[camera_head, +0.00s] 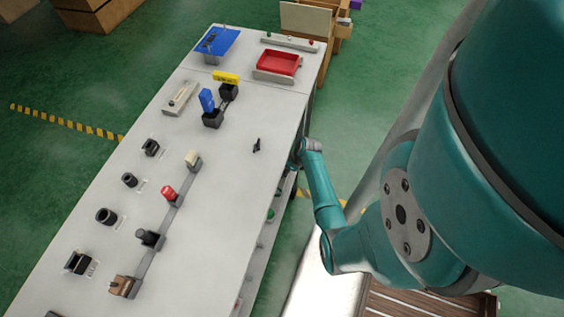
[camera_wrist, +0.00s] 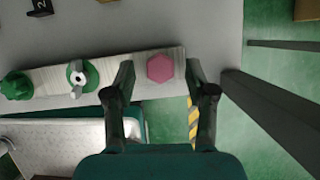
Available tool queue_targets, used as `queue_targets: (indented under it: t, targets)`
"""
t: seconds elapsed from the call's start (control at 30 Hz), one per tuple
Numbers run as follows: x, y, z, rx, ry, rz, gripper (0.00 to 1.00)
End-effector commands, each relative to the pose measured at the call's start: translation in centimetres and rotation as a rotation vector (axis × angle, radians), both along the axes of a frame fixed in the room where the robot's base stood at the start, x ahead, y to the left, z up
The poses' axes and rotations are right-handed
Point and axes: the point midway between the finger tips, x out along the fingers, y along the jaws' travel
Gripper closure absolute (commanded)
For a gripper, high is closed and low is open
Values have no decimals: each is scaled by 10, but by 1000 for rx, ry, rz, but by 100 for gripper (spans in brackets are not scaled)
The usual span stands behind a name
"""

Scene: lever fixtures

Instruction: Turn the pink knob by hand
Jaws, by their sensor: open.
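The pink knob (camera_wrist: 160,68) is hexagonal and sits near the right end of a pale strip (camera_wrist: 130,80) in the wrist view. My gripper (camera_wrist: 160,78) is open, with one black finger on each side of the knob in the picture. I cannot tell whether the fingers reach down to the knob's height or touch it. In the head view my gripper is hidden beyond the table's right edge, and the pink knob cannot be made out there.
The strip also bears a green knob (camera_wrist: 17,86) and a green round fixture with a grey handle (camera_wrist: 78,77). The white table (camera_head: 215,190) carries several fixtures, including a red one (camera_head: 169,192) and a red tray (camera_head: 278,63). Green floor lies beyond the table.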

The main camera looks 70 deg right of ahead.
Motion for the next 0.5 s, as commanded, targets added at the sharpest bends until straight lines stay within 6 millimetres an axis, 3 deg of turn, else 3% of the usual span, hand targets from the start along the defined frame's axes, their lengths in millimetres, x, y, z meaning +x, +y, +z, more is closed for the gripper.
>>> queue_targets:
  t: [0.4, 0.43, 0.5]
  targets:
    - [-3, 8, -9, -1, 0, -1, 44]
    - [-3, 8, -9, -1, 0, -1, 47]
    - [-3, 8, -9, -1, 0, -1, 64]
